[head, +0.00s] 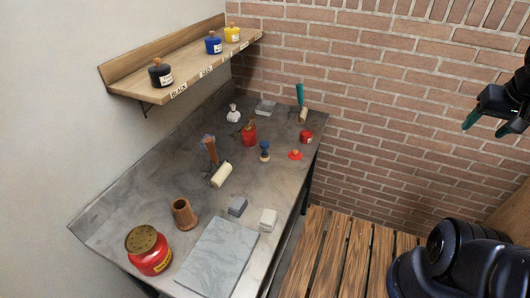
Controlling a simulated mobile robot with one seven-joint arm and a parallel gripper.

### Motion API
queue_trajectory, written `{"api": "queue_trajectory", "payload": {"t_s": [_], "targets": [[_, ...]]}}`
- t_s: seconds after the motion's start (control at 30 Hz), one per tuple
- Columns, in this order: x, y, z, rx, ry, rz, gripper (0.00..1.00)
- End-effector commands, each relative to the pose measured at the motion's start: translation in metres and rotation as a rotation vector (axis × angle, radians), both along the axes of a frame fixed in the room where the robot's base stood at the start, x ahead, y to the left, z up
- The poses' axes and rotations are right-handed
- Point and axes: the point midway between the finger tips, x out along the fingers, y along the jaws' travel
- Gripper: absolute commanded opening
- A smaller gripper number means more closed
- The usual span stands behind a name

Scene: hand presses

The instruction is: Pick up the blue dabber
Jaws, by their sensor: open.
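The blue dabber (264,151) stands upright on the grey workbench (163,178), right of the middle. It is small, with a dark blue knob and a paler part that I cannot make out well. My gripper (488,125) is at the upper right of the head view, in front of the brick wall and well to the right of the bench. Its teal-tipped fingers are apart, with nothing between them. It is far from the dabber.
Near the dabber are a red can (249,135), a red knobbed piece (295,155) and a roller (222,175). A stone slab (215,258), red tin (149,251) and brown cup (184,214) sit at the front. A shelf (190,64) with ink jars overhangs the left.

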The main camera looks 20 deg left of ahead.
Motion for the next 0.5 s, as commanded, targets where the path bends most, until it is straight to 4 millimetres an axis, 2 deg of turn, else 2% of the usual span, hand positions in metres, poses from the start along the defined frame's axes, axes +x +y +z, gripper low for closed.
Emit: {"api": "queue_trajectory", "payload": {"t_s": [0.27,0.37,0.5], "targets": [[0.007,0.005,0.002,0.01,0.007,-0.006,0.61],[0.021,0.016,0.004,0.032,0.024,-0.027,0.61],[0.049,0.042,0.007,0.074,0.058,-0.074,0.61]]}}
